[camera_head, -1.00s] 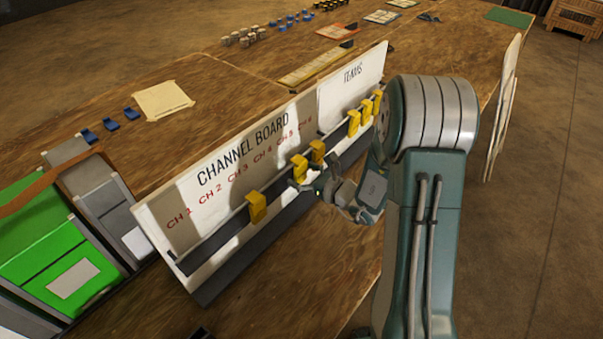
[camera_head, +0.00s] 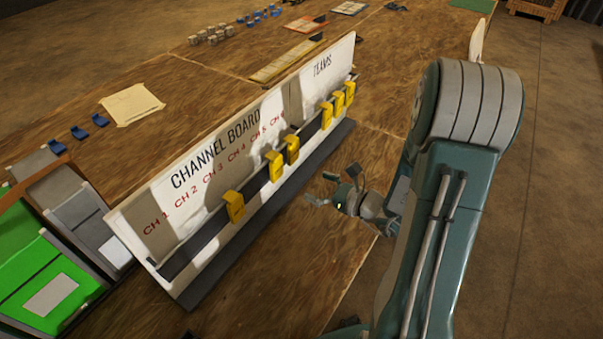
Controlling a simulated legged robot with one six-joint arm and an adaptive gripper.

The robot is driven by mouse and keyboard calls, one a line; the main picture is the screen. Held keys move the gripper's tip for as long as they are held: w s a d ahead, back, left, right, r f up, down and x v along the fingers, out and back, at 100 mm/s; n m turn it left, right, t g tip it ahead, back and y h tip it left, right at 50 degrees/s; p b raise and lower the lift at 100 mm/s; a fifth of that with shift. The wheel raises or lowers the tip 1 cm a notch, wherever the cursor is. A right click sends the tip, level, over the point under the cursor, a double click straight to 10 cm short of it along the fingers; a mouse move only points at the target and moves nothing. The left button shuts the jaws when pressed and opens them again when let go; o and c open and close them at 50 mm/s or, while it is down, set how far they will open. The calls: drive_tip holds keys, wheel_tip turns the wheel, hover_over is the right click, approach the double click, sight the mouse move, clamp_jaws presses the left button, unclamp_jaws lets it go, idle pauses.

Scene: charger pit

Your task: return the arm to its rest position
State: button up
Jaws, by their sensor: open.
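My gripper (camera_head: 333,190) is open and empty, with its fingers spread. It is to the right of the channel board (camera_head: 190,226), apart from it, in front of the bare wood of the table. My arm (camera_head: 452,190) rises at the right of the view, and its upper housing hides part of the floor and the far end of the table. Several yellow clips (camera_head: 234,206) sit along the dark rail of the channel board, some under the CH labels and others under the TEAMS part.
A green case (camera_head: 45,280) and grey boxes (camera_head: 88,220) stand left of the board. Blue clips (camera_head: 80,132) and a paper sheet (camera_head: 132,104) lie behind it. The wooden table (camera_head: 290,255) is bare in front of the board. Open floor (camera_head: 555,150) lies at the right.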

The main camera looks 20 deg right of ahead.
drive_tip(key=s+a+r+n+g, duration=0.8)
drive_tip(key=s+a+n+g, duration=0.45)
drive_tip(key=n, duration=0.45)
drive_tip(key=s+d+r+n+t+h, duration=0.4)
drive_tip(key=r+n+h, duration=0.4)
drive_tip(key=n, duration=0.3)
drive_tip(key=shift+s+d+r+n+h, duration=0.2)
drive_tip(key=shift+s+d+n+h, duration=0.2)
drive_tip(key=shift+s+d+h, duration=0.45)
drive_tip(key=shift+a+t, duration=0.2)
drive_tip(key=shift+t, duration=0.05)
